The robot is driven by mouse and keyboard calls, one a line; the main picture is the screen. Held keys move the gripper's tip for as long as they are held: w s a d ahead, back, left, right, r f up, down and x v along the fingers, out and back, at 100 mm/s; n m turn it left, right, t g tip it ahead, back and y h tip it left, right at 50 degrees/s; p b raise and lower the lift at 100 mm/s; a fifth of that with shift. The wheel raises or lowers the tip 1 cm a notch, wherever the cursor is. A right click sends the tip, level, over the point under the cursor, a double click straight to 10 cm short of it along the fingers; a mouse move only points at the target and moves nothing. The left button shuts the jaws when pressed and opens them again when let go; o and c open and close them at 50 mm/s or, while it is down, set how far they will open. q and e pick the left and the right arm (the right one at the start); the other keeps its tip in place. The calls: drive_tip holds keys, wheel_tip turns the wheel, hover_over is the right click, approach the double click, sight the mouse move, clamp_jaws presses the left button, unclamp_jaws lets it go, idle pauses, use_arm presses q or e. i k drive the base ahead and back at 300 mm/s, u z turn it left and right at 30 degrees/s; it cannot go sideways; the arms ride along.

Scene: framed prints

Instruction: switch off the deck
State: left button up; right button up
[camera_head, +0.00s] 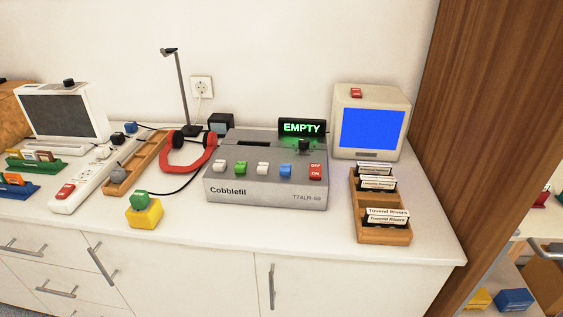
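The deck is a grey box marked "Cobblefil" and "T74LR-59" (265,193), standing in the middle of the white counter. A red rocker switch (316,171) is at the right end of its sloped face, with OFF on the upper half and ON on the lower half. I cannot tell which half is pressed in. To its left are a blue button (286,171), a white one (263,169), a green one (240,168) and another white one (223,166). A lit green "EMPTY" sign (302,128) is at the deck's back right. Neither gripper is in view.
Right of the deck are a wooden cassette rack (362,225) and a blue-screened monitor (372,127). The counter before the deck is clear.

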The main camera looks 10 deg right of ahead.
sight(316, 169)
drive_tip(key=k, duration=1.35)
drive_tip(key=z, duration=0.3)
drive_tip(key=i, duration=0.4)
drive_tip(key=z, duration=0.8)
drive_tip(key=i, duration=1.25)
drive_tip(key=u, duration=0.2)
